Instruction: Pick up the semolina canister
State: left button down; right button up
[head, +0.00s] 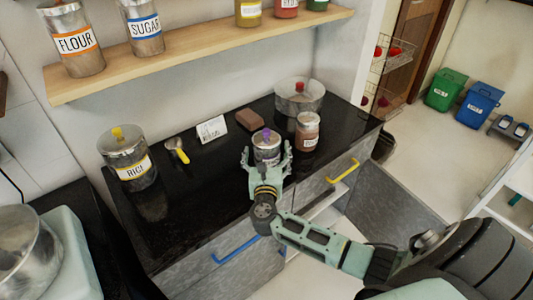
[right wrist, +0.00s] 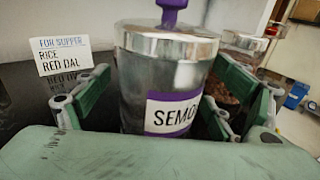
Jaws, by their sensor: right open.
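The semolina canister (head: 267,149) stands upright on the black counter, with a metal lid, a purple knob and a purple-edged label. In the right wrist view the canister (right wrist: 168,85) is close up, and its label reads "SEMO". My right gripper (head: 267,158) is open, with one finger on each side of the canister. In the right wrist view the fingers of my right gripper (right wrist: 165,105) flank the canister; whether they touch it cannot be told. The lower part of the canister is hidden by the gripper. My left gripper is not in view.
A jar with brown contents (head: 307,132) stands close on the right. A brown block (head: 250,119), a note card (head: 211,129) and a pot (head: 299,97) are behind. A rice canister (head: 128,158) and yellow-handled scoop (head: 178,150) are left. A wooden shelf (head: 200,48) hangs above.

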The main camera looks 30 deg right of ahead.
jog(key=c, duration=2)
jog(key=shift+r, duration=0.2)
